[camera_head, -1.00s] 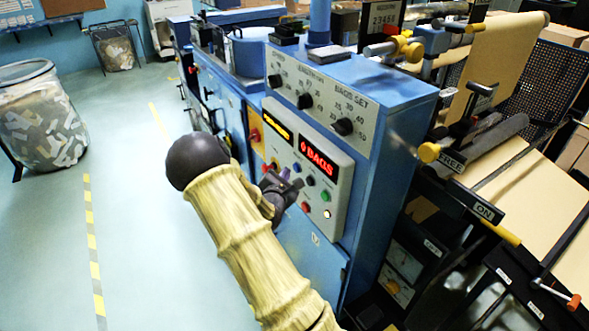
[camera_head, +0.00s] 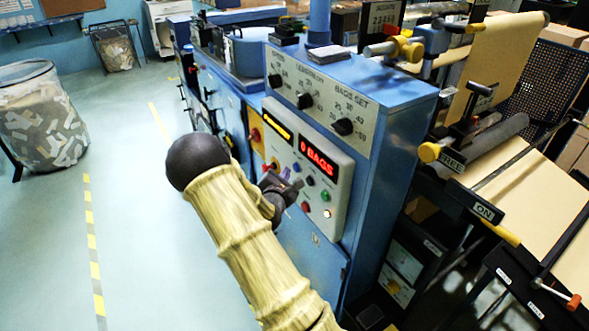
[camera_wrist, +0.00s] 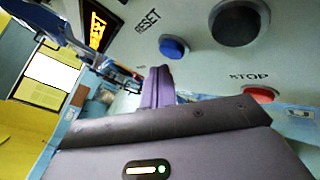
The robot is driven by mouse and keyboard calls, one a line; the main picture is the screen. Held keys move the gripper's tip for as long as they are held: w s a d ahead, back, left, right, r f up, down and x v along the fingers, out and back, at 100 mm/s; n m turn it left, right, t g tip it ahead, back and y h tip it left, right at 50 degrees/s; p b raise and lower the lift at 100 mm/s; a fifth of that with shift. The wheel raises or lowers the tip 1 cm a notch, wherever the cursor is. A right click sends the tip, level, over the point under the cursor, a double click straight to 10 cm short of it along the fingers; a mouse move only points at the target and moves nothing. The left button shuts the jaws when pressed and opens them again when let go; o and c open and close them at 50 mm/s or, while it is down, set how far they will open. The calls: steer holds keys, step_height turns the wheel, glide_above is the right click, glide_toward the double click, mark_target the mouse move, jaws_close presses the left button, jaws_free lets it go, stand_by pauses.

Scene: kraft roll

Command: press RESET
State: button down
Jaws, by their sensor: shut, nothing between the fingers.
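The word RESET (camera_wrist: 147,21) is printed on the pale control panel in the wrist view, with a blue button (camera_wrist: 174,46) close by it. My gripper (camera_wrist: 159,82) is shut and empty, its fingers pointing toward the panel just below the blue button in the picture. A gap seems to show between fingertips and button, but I cannot judge its depth. In the head view my gripper (camera_head: 297,184) is in front of the button panel (camera_head: 338,172), at its left edge, and hides part of it. The labels there are too small to read.
In the wrist view a large black button (camera_wrist: 240,20) and a red button (camera_wrist: 260,93) by the word STOP lie near the blue one. In the head view a red "0 BAGS" display (camera_head: 317,157) sits above the buttons. Open floor (camera_head: 130,190) lies left of the blue machine.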

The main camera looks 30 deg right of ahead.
steer(key=shift+d, duration=0.15)
steer(key=shift+d, duration=0.3)
steer(key=shift+d, duration=0.45)
stand_by(0.9)
steer(key=shift+a, duration=0.85)
steer(key=a+p, duration=0.1)
steer(key=a, duration=0.4)
steer(key=shift+s, duration=0.1)
stand_by(0.3)
stand_by(0.6)
